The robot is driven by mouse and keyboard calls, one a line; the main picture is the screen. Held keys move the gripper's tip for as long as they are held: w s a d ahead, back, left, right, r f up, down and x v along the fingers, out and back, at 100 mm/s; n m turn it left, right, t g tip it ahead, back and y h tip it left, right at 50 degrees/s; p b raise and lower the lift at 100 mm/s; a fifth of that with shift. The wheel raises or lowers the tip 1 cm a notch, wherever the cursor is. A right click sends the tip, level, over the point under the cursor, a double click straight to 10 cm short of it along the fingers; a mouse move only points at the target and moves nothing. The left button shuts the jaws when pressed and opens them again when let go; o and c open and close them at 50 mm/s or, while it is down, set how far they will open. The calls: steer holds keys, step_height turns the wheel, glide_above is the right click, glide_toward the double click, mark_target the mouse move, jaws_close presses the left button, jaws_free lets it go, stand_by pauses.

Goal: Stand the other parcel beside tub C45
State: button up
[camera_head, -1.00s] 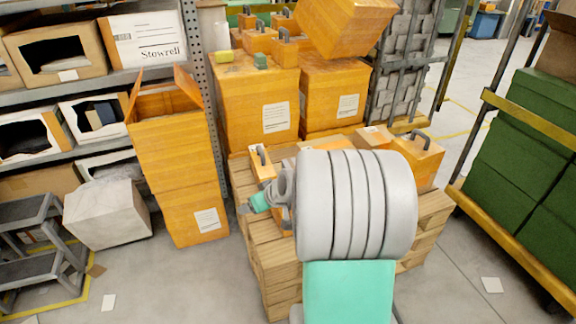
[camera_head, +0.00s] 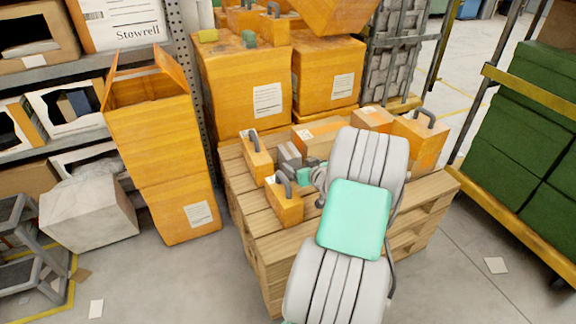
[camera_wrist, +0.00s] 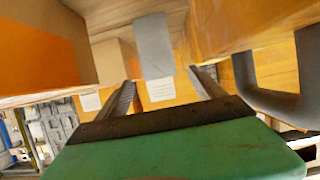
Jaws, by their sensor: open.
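On the pallet stand orange handled boxes: one at the left (camera_head: 257,160), one at the front (camera_head: 287,207) and one at the right (camera_head: 428,140). No marking C45 is legible, so I cannot tell which is that tub. A small grey block (camera_head: 289,157) stands between the left boxes; I cannot tell if it is the parcel. In the wrist view, a grey block (camera_wrist: 154,45) lies ahead between the finger lines. My gripper (camera_head: 305,176) is open, low over the pallet beside the front box; its fingers (camera_wrist: 162,78) are apart, with no visible grip.
The wooden pallet (camera_head: 262,243) has some bare slats at its front left. A flat orange box (camera_head: 322,131) and a small labelled box (camera_head: 372,118) stand behind. Tall orange crates (camera_head: 240,85) rise beyond. A trolley of green boxes (camera_head: 530,140) is at the right.

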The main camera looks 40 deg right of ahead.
mark_target(289, 156)
steer(key=b+x, duration=0.3)
steer(key=x, duration=0.7)
steer(key=shift+w+b, duration=0.1)
steer(key=shift+b, duration=0.2)
steer(key=c, duration=1.7)
jaws_close()
steer(key=shift+r, duration=0.15)
